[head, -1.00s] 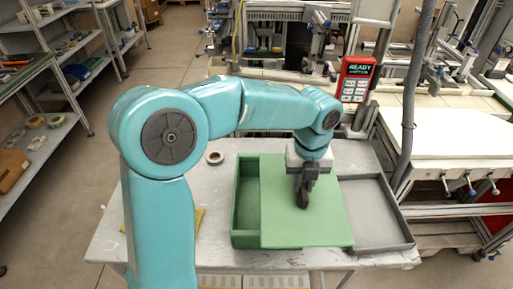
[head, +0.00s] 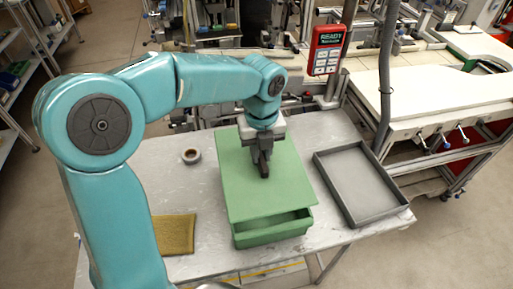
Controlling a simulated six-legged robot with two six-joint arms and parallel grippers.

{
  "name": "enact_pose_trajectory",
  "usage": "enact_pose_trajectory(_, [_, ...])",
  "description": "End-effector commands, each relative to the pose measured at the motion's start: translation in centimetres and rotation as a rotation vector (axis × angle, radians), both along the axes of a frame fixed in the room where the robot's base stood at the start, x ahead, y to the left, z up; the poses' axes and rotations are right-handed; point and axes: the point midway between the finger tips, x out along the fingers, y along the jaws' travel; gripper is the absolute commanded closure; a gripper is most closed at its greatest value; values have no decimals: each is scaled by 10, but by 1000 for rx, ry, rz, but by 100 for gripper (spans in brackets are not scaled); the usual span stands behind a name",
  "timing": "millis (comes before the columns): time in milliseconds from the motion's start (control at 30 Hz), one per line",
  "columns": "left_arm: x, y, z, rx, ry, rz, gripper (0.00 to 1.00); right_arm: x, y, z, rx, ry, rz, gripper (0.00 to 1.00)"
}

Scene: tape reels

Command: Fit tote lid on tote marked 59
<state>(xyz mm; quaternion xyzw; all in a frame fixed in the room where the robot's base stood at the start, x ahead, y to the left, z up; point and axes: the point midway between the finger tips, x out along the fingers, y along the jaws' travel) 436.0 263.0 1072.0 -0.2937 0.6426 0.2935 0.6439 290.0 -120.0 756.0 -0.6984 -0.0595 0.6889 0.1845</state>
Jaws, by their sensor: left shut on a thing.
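The green tote (head: 272,238) stands on the grey table. A flat green lid (head: 265,198) lies over most of it, and a strip of the tote's dark inside shows along the near edge. The lid looks level, but I cannot tell if it touches the rim. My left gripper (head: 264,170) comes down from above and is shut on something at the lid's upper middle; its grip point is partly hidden. No number 59 can be read on the tote. My right gripper is not in view.
A shallow grey tray (head: 362,184) lies empty to the right of the tote. A tape reel (head: 191,156) and a yellow-brown pad (head: 175,234) lie on the table (head: 205,200) to the left. A red "READY" panel (head: 328,50) stands behind.

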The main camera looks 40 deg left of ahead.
Motion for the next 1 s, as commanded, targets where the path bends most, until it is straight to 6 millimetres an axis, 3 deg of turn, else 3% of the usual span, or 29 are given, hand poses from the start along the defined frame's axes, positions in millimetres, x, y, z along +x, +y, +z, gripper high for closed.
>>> enact_pose_trajectory(500, [0, 1, -57, 0, 0, 1, 100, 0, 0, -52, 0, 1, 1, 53])
enact_pose_trajectory(967, [0, 4, -66, 0, 0, 1, 100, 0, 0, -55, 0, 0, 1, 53])
enact_pose_trajectory(1000, [0, 4, -66, 0, 0, 1, 66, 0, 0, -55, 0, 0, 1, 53])
